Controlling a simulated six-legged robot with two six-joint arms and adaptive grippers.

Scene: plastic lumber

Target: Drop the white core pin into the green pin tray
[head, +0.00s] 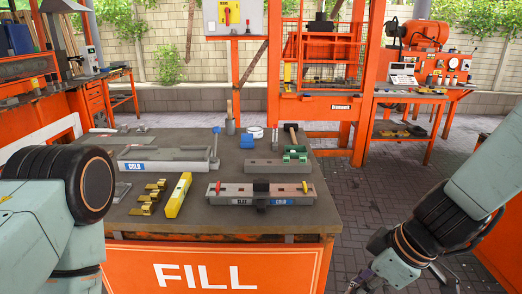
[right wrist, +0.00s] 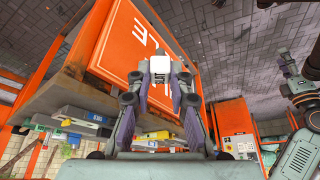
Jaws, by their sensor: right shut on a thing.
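The green pin tray (head: 295,153) sits on the grey bench top, toward its right side, at the end of a grey block. In the right wrist view my right gripper (right wrist: 160,78) is shut on a small white piece, which I take as the white core pin (right wrist: 160,64). The fingers hide part of it. In the head view my right arm hangs low at the right, off the bench, and its gripper (head: 366,284) is only partly in frame at the bottom edge. My left arm shows at the left, but its gripper is not in view.
The bench (head: 150,222) has an orange front marked FILL. A yellow level (head: 178,195), brass pieces (head: 148,198) and a long grey mould (head: 165,160) lie left. A mallet (head: 293,134) stands behind the tray.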

